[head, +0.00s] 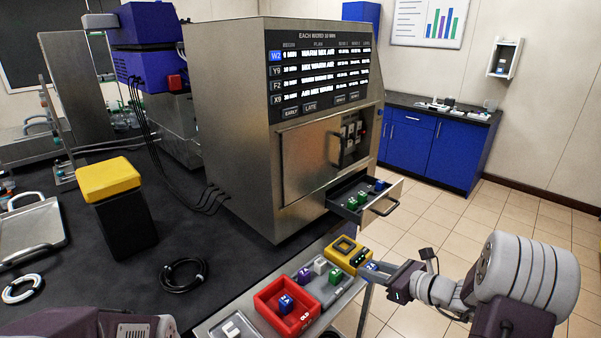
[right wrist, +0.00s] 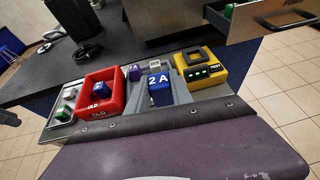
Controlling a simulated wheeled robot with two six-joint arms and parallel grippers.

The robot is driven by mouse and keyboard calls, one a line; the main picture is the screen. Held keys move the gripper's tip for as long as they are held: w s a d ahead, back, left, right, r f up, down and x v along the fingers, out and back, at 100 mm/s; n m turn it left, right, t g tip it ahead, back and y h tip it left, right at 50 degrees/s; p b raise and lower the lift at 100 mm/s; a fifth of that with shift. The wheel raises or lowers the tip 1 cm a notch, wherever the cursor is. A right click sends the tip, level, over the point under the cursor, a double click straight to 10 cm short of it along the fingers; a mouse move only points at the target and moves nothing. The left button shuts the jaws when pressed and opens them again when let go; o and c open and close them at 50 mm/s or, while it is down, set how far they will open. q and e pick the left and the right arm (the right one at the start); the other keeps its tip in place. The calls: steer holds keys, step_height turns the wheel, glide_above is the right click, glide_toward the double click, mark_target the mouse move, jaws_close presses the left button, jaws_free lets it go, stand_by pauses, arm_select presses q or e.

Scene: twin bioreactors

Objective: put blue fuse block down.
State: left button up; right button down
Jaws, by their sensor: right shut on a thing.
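The blue fuse block (head: 372,266) is between the fingertips of my right gripper (head: 376,270), which is shut on it. In the right wrist view the blue fuse block (right wrist: 158,80) shows a white "2A" marking and is in front of the grey tray. It is beside the yellow tester, to the tester's right in the head view; whether it touches anything below I cannot tell.
A red "OLD" bin (head: 268,301) holds another blue block (head: 286,303). Purple (head: 305,275), white (head: 320,264) and green (head: 335,276) blocks sit on the tray beside the yellow tester (head: 348,254). An open drawer (head: 392,194) with several blocks juts from the steel cabinet (head: 235,130).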

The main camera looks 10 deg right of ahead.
steer(key=s+a+f+n+g+y, duration=0.3)
steer(key=s+a+f, duration=0.4)
steer(key=s+f, duration=0.4)
steer(key=shift+a+f+n+g+y+p, duration=0.25)
steer(key=shift+n+y+p, duration=0.2)
steer(key=shift+n, duration=0.25)
steer(key=shift+d, duration=0.1)
